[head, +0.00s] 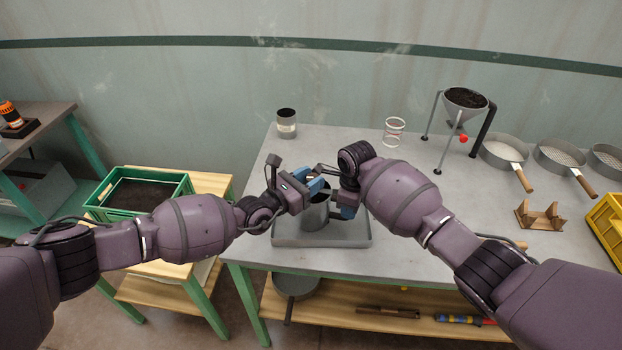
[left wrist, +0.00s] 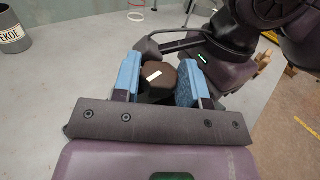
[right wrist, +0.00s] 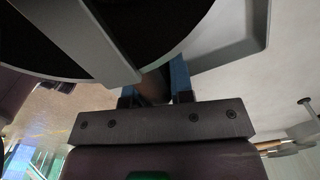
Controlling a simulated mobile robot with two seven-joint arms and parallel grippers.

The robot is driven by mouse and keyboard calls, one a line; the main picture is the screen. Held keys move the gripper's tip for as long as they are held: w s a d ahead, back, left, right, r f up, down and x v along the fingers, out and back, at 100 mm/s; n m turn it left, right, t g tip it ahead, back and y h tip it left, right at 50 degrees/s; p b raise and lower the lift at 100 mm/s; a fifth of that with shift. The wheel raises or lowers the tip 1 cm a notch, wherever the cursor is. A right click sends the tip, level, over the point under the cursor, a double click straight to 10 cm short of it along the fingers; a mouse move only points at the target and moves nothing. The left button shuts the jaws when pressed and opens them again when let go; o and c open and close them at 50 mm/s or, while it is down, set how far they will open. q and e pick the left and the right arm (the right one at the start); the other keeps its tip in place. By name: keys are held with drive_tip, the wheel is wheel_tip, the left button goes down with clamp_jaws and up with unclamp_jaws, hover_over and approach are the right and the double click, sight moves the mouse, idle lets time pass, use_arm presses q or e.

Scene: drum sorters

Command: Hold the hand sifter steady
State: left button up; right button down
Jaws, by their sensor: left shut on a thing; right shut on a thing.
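The hand sifter (head: 312,218) is a grey metal cylinder over a shallow grey tray (head: 284,240) at the table's front edge. In the right wrist view its dark round opening (right wrist: 170,25) fills the top, with a metal bar across. My right gripper (head: 346,203) is shut on its brown handle (right wrist: 153,86). My left gripper (head: 318,186) is shut on a dark brown knob (left wrist: 157,82) with a white mark, above the sifter. I cannot see how the knob joins the sifter. The arms partly hide the sifter, and its gap above the tray is unclear.
A labelled can (head: 287,124), a wire-ringed glass (head: 393,132) and a funnel on a stand (head: 464,110) are at the back. Several pan sieves (head: 504,152) and a wooden cradle (head: 540,217) are right. A green crate of soil (head: 140,192) stands left on a wooden stand.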

use_arm(q)
drive_tip(key=shift+a+f+m+g+h, duration=0.25)
drive_tip(key=shift+f+m+g+h, duration=0.15)
drive_tip(key=shift+m+g, duration=0.3)
drive_tip(key=shift+g, duration=0.3)
drive_tip(key=shift+a, duration=0.2)
drive_tip(key=o, duration=0.9)
drive_tip(key=shift+w, duration=0.1)
drive_tip(key=shift+d+r, duration=0.1)
drive_tip(key=shift+r, duration=0.05)
drive_tip(key=v, duration=1.2)
